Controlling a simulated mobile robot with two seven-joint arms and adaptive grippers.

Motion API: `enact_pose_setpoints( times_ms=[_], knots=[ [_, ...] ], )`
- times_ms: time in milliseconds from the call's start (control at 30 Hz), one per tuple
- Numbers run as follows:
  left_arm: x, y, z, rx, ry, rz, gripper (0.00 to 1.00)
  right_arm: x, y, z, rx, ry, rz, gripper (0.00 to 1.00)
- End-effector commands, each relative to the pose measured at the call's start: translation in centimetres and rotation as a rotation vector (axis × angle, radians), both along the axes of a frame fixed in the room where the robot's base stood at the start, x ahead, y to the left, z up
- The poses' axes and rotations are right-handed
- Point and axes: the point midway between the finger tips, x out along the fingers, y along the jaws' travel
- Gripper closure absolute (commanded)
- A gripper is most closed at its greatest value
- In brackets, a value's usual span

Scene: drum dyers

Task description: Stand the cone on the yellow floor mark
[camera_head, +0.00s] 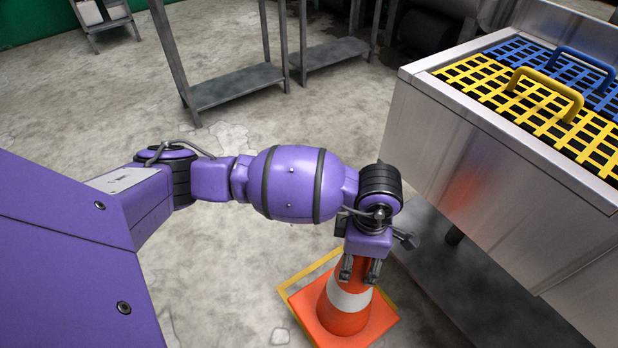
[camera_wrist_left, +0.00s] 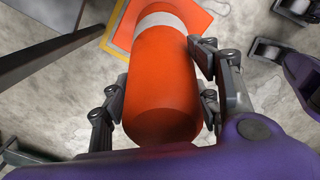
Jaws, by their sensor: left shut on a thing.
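The orange cone (camera_head: 346,309) with a white band and square base is at the lower middle of the head view. My left gripper (camera_head: 358,270) is shut around its upper part. In the left wrist view the cone (camera_wrist_left: 165,85) lies between the fingers of my left gripper (camera_wrist_left: 160,105). The yellow floor mark (camera_head: 309,274) is a painted outline, showing past the far left side of the cone's base. It also shows in the left wrist view (camera_wrist_left: 115,27). The base covers much of the mark; whether it touches the floor is unclear.
A steel tank (camera_head: 480,160) with yellow (camera_head: 500,86) and blue (camera_head: 585,70) grid lids stands at the right, close to the cone. Grey metal racks (camera_head: 235,86) stand at the back. The concrete floor (camera_head: 230,270) left of the cone is clear.

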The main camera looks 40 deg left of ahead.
Motion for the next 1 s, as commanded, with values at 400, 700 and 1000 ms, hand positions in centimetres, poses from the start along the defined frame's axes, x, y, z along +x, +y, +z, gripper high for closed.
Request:
enact_pose_setpoints(
  times_ms=[400, 700, 1000],
  knots=[
    [4.3, 3.9, -5.3, -0.002, -0.002, 0.000, 1.00, -0.8, 0.0, -3.4, 0.000, 0.030, 0.000, 0.60],
    [5.2, 4.8, -6.6, -0.002, -0.003, 0.000, 1.00, -0.9, 0.0, -4.1, -0.001, 0.037, 0.004, 0.60],
    [5.4, 5.0, -10.0, -0.001, -0.002, -0.001, 1.00, -0.9, -0.1, -5.3, -0.003, 0.047, 0.015, 0.60]
  ],
)
